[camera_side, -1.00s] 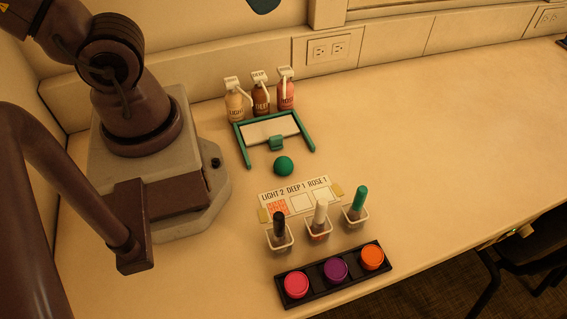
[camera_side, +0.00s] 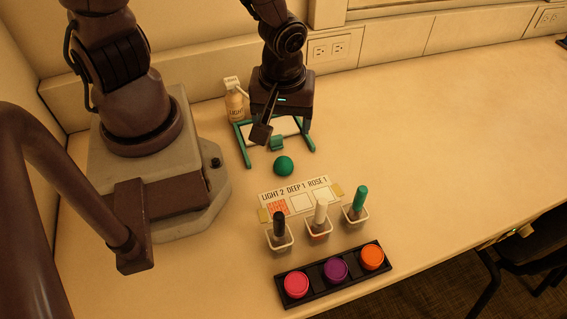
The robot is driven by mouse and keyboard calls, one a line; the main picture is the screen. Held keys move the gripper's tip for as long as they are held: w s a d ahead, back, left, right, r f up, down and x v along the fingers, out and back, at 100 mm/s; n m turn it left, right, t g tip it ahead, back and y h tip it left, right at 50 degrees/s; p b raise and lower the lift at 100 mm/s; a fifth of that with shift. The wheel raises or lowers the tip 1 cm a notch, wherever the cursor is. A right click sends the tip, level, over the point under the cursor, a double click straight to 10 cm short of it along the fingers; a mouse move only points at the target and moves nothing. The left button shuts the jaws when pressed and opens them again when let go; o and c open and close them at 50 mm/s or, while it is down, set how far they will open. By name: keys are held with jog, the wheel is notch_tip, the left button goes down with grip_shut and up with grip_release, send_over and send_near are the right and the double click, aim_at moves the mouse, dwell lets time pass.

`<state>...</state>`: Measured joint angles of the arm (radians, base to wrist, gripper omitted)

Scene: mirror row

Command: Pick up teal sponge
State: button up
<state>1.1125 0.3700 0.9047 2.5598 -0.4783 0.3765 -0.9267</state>
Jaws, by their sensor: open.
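The teal sponge (camera_side: 284,165) is a small round ball on the table, just in front of the teal-framed stand. My gripper (camera_side: 265,131) is open, pointing down above the stand, behind and slightly left of the sponge. It is apart from the sponge and holds nothing that I can see. One dark fingertip shows clearly; the other is hard to make out. The sponge is in full view.
The teal-framed stand (camera_side: 247,156) is partly behind my gripper. The LIGHT bottle (camera_side: 236,108) stands left of it. A label card (camera_side: 272,195), several cups with sticks (camera_side: 318,228) and a black tray (camera_side: 317,292) of coloured pots lie in front. The right of the table is clear.

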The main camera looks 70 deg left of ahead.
aim_at(283, 161)
jog(key=shift+n, duration=0.3)
jog(key=shift+w+a+f, duration=0.1)
jog(key=shift+a+f, duration=0.1)
jog(key=shift+f, duration=1.95)
jog(key=shift+w+a+f, duration=0.1)
jog(key=shift+a+f, duration=0.15)
jog(key=shift+f, duration=1.9)
jog(key=shift+w+a+f, duration=0.1)
jog(key=shift+a+f, duration=0.1)
jog(key=shift+f, duration=1.95)
jog(key=c, duration=1)
